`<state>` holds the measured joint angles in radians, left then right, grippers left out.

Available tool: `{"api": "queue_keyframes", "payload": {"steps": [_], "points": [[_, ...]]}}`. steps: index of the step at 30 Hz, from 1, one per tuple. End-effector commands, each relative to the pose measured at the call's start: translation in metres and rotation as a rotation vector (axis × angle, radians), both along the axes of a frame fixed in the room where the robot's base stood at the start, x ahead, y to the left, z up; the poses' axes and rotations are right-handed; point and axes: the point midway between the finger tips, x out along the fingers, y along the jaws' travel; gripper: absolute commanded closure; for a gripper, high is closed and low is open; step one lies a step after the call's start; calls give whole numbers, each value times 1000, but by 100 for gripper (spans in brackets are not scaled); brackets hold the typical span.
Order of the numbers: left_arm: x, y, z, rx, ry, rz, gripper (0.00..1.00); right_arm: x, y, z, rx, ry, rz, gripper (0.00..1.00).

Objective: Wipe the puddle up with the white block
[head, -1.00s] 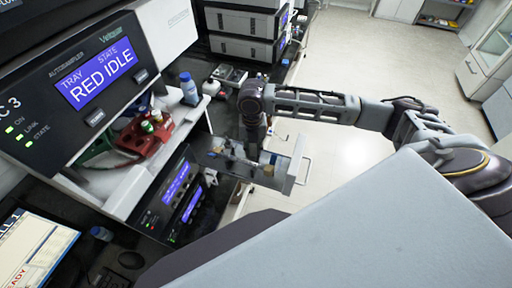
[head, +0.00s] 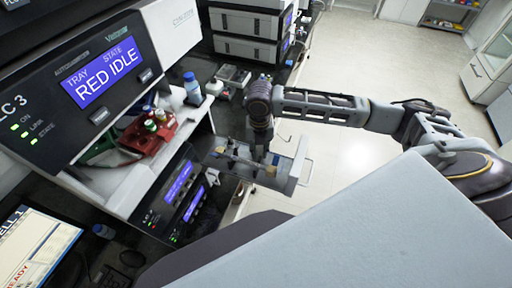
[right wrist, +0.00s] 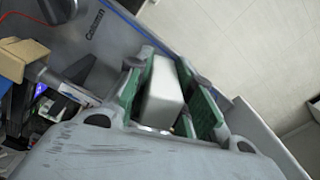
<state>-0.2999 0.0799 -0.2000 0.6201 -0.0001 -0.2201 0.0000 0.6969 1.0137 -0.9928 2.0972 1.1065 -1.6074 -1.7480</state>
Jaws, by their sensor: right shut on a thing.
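The white block (right wrist: 163,98) is between the green-padded fingers of my right gripper (right wrist: 170,97) in the right wrist view, and the gripper is shut on it. In the head view, my right gripper (head: 260,150) points down into an open grey drawer (head: 291,180) beside the bench. In the wrist view the drawer's wall (right wrist: 115,22) bears the word "Column". I cannot make out the puddle in either view. My left gripper is not in view.
Small items lie in the drawer, among them a tan block (right wrist: 22,60). A red rack (head: 150,135) with vials and a blue-capped bottle (head: 192,88) stand on the bench. Instruments line the left. The floor (head: 370,60) to the right is clear.

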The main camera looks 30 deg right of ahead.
Motion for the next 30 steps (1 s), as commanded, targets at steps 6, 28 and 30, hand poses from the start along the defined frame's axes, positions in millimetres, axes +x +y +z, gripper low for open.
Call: {"api": "queue_keyframes", "payload": {"steps": [6, 28, 30], "points": [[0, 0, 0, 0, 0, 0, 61, -3, -3, 1, 1, 0, 0, 91], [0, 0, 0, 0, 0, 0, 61, -14, -13, 0, 0, -2, -1, 91], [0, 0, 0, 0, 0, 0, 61, -16, -15, 0, 0, -1, -1, 91]]}}
